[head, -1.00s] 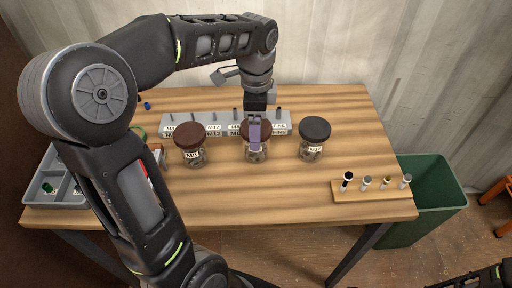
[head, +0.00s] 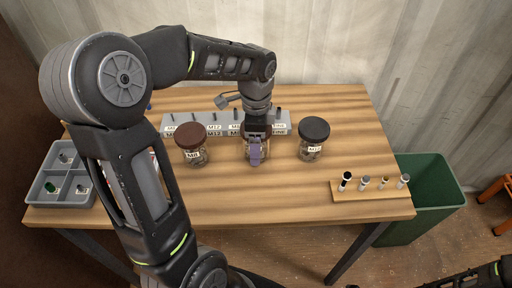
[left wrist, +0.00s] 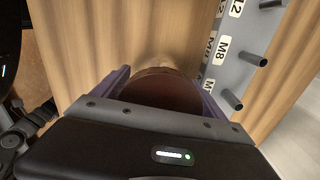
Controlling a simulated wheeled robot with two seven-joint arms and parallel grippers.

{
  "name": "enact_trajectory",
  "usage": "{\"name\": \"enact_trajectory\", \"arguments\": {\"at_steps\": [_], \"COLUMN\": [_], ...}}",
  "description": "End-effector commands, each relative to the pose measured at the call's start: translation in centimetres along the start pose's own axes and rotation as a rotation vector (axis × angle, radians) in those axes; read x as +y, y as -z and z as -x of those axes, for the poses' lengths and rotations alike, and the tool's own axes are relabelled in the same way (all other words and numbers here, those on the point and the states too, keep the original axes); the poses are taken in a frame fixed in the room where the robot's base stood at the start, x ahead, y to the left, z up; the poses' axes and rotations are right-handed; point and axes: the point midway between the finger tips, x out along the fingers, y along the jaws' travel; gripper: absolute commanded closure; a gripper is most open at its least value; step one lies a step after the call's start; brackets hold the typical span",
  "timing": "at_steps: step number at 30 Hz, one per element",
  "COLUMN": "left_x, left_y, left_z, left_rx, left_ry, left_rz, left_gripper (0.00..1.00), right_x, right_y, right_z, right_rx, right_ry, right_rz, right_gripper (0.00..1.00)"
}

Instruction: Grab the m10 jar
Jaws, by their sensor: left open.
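Three clear jars stand in a row on the wooden table. The middle jar (head: 249,154) has a brown lid, and its label is hidden behind my left gripper. The left jar (head: 192,146), also brown-lidded, reads M8. The right jar (head: 313,140) has a black lid and a label that looks like M12. My left gripper (head: 256,156) is open and points down at the middle jar. In the left wrist view its purple fingers (left wrist: 161,88) stand on either side of the brown lid (left wrist: 160,92). I cannot tell whether they touch it.
A grey labelled rack (head: 222,124) with upright pegs stands behind the jars. A grey divided tray (head: 64,193) is at the left table edge. A wooden strip (head: 372,194) with several small bolts lies at the right front. A green bin (head: 432,190) stands beside the table.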

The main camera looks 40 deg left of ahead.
Motion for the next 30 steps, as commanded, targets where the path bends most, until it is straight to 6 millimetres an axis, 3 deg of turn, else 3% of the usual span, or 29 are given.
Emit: {"name": "enact_trajectory", "arguments": {"at_steps": [14,30], "left_x": [0.0,0.0], "left_y": [0.0,0.0], "left_z": [0.05,0.05], "left_rx": [0.0,0.0], "left_ry": [0.0,0.0], "left_rz": [0.001,0.0], "left_gripper": [0.17,0.62], "right_x": [0.0,0.0], "right_y": [-0.01,-0.01], "right_z": [-0.02,-0.01], "right_rx": [0.0,0.0], "right_ry": [0.0,0.0], "right_rz": [0.0,0.0], "right_gripper": [1.0,1.0]}}
